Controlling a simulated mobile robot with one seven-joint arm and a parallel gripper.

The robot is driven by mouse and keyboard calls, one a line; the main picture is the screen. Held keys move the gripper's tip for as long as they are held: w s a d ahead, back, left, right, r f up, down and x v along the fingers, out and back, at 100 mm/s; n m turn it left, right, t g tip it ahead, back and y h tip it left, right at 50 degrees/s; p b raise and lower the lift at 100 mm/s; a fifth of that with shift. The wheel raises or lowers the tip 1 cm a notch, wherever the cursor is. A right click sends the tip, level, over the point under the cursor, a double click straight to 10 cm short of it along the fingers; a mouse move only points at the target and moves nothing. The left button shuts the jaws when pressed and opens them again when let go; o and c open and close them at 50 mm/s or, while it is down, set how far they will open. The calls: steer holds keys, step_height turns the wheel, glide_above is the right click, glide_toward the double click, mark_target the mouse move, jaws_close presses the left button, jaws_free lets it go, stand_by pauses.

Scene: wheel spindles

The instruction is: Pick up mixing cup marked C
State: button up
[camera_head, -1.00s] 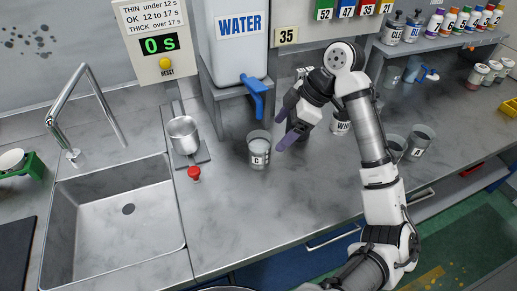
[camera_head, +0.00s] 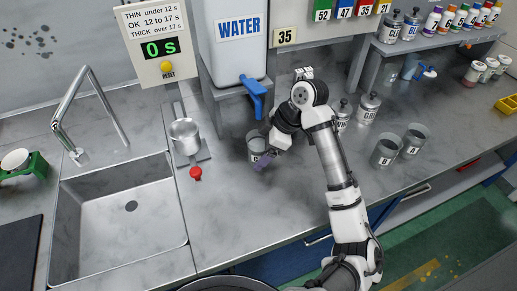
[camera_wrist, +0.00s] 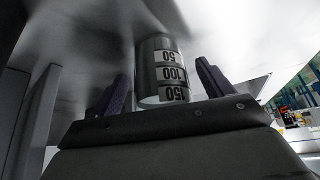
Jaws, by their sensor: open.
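The mixing cup marked C (camera_head: 254,141) is a grey see-through cup standing upright on the counter below the water tank's blue tap. My gripper (camera_head: 264,148) is at the cup and hides much of it, including most of its label. In the wrist view the cup (camera_wrist: 160,62) shows volume marks 50, 100 and 150. It stands between the two purple fingers of my gripper (camera_wrist: 162,88), with a visible gap on the right side. The fingers are open. Whether either finger touches the cup is unclear.
A water tank (camera_head: 238,45) with a blue tap (camera_head: 253,92) stands behind the cup. A metal cup (camera_head: 184,132) on a stand and a red knob (camera_head: 196,173) are to the left, beside the sink (camera_head: 120,225). Two other cups (camera_head: 386,149) (camera_head: 414,138) and lidded canisters (camera_head: 367,107) stand right.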

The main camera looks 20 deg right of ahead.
steer(key=c, duration=1.2)
